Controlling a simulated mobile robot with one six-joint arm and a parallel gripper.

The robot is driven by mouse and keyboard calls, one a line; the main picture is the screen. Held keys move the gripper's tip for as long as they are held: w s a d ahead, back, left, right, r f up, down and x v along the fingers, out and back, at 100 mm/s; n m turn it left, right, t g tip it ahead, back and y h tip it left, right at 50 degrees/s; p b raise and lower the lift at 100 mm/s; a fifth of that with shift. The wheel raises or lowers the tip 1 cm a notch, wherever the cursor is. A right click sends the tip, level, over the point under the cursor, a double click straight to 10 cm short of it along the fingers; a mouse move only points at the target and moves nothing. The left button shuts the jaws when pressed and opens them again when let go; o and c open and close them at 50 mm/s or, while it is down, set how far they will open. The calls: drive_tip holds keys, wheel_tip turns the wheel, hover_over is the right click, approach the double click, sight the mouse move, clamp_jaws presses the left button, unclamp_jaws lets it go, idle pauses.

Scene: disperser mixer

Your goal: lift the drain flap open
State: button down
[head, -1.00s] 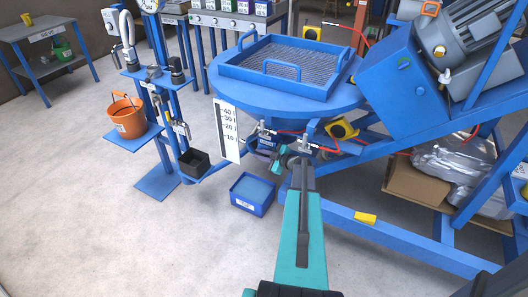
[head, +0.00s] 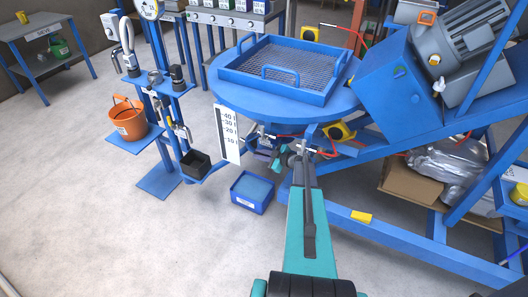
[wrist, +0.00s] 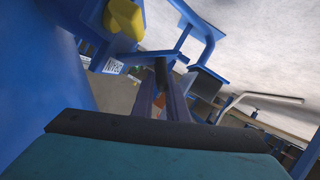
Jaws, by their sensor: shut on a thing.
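My gripper (head: 280,155) is under the front edge of the round blue vessel, among small valve parts and red hoses. In the wrist view my gripper's two fingers (wrist: 172,103) close around a dark, rod-like handle (wrist: 161,70) that stands up between their tips. The flap itself is not clearly seen; my arm and the vessel rim cover that spot in the head view. I cannot tell how far it is open. A blue bin (head: 252,192) sits on the floor just below and left of my gripper.
A blue tray with a mesh floor (head: 229,72) rests on the vessel top (head: 345,98). A white level scale (head: 227,133) hangs to the left of my gripper. Floor at the front left is clear.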

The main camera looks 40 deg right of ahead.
drive_tip(key=shift+w+a+f, duration=0.15)
drive_tip(key=shift+a, duration=0.1)
drive_tip(key=c, duration=1.8)
unclamp_jaws()
drive_tip(key=shift+w+f, duration=0.1)
drive_tip(key=shift+d, duration=0.1)
drive_tip(key=v, duration=1.4)
